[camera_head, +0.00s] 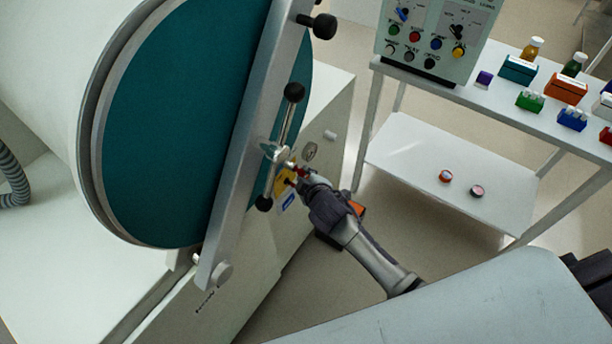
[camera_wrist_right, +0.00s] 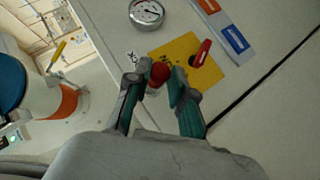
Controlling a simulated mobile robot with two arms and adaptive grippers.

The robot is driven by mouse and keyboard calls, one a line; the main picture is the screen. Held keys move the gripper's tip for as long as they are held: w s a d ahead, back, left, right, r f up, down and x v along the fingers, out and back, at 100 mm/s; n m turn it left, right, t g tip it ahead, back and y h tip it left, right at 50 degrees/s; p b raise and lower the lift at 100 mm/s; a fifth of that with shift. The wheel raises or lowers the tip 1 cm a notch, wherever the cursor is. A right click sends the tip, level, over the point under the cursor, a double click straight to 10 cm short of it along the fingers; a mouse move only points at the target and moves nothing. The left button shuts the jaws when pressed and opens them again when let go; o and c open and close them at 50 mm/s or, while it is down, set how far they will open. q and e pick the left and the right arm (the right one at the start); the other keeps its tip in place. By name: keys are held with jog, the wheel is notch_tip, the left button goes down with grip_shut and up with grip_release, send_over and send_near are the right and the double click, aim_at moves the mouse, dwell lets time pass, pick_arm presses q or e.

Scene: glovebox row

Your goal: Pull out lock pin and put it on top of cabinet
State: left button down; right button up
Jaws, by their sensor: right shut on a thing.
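The lock pin shows in the right wrist view as a red ball knob (camera_wrist_right: 160,72) on a pale shaft. My right gripper (camera_wrist_right: 157,84) is shut on it, with one finger on each side, close to the cabinet's front. In the head view my right gripper (camera_head: 301,174) is at the white cabinet's front panel (camera_head: 262,238), beside the yellow label, and largely hides the pin. I cannot tell whether the pin is seated in the panel. The cabinet (camera_head: 335,88) has a pale, clear top strip right of the round teal door. My left gripper is not in view.
The teal door (camera_head: 190,120) has a clamp bar with black-knobbed handles (camera_head: 293,93) close to my right gripper. A gauge (camera_wrist_right: 146,12), yellow label (camera_wrist_right: 186,56) and red lever (camera_wrist_right: 200,54) are on the panel. A white cart (camera_head: 440,160) with boxes stands right.

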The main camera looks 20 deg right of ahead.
grip_shut()
jog(key=shift+s+d, duration=0.15)
jog(key=shift+s, duration=0.1)
jog(key=shift+s+d+p, duration=0.6)
jog(key=shift+s+d, duration=0.1)
jog(key=shift+s, duration=0.2)
jog(key=shift+s+d+p, duration=0.6)
jog(key=shift+s+d, duration=0.1)
jog(key=shift+s, duration=0.15)
dwell(0.8)
jog(key=shift+s+d+p, duration=0.45)
jog(key=shift+s+d, duration=0.3)
jog(key=shift+s, duration=0.2)
jog(key=shift+s+d+p, duration=0.45)
jog(key=shift+s+d, duration=0.25)
jog(key=shift+s, duration=0.25)
